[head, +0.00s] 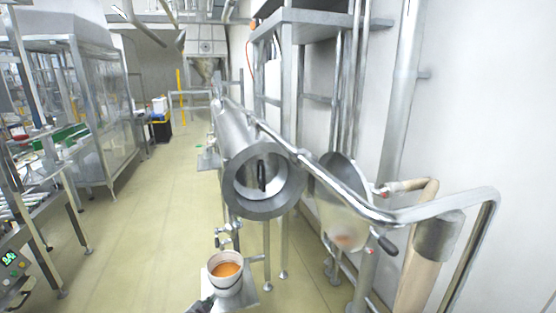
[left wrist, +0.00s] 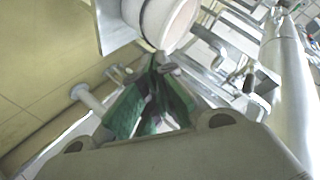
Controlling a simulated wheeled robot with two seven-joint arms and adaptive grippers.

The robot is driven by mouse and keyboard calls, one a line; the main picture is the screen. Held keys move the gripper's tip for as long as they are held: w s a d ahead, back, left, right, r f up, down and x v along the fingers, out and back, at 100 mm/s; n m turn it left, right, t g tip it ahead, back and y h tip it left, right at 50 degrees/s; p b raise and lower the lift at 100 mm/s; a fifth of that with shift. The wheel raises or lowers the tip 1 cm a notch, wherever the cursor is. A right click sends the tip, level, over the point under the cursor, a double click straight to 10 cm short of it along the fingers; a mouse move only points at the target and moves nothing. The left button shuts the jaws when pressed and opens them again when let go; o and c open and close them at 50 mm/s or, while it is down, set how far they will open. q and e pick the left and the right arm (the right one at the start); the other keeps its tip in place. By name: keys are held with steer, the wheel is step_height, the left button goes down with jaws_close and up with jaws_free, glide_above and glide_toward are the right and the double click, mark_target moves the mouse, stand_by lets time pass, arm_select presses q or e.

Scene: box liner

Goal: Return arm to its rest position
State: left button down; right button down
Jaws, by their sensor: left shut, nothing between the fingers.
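My left gripper (head: 203,303) shows at the bottom edge of the head view, just left of and in front of a white bucket (head: 226,286) with orange contents. In the left wrist view the gripper's green-sided fingers (left wrist: 157,64) meet at their tips, shut with nothing between them. The bucket's white side and dark band (left wrist: 172,22) are just beyond the fingertips; I cannot tell if they touch. Most of my left arm is out of the head view. My right gripper is in neither view.
The bucket stands on a small metal platform (head: 247,298). Above and behind it is a steel cylinder with a round open end (head: 286,198). A bent steel pipe rail (head: 440,207) and a hopper (head: 343,215) are at right. Open floor (head: 150,220) lies left.

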arm_select(q)
steer(key=s+a+f+n+g+y, duration=0.25)
steer(key=s+a+f, duration=0.25)
steer(key=s+f, duration=0.65)
steer(key=s+a+f+n+g+y, duration=0.1)
steer(key=s+a+f+n+g, duration=0.3)
steer(key=s+f, duration=0.8)
steer(key=s+d+f+g, duration=0.1)
steer(key=s+f, duration=0.3)
steer(key=s, duration=0.8)
steer(key=s+d+f+n+g, duration=0.1)
steer(key=s+f, duration=0.4)
steer(key=s, duration=0.7)
steer(key=s+d+f+g, duration=0.2)
steer(key=s+f, duration=0.2)
steer(key=s, duration=0.8)
steer(key=shift+s+f+h, duration=0.3)
steer(key=shift+h, duration=0.15)
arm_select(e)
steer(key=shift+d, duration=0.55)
arm_select(q)
steer(key=shift+n+g, duration=0.25)
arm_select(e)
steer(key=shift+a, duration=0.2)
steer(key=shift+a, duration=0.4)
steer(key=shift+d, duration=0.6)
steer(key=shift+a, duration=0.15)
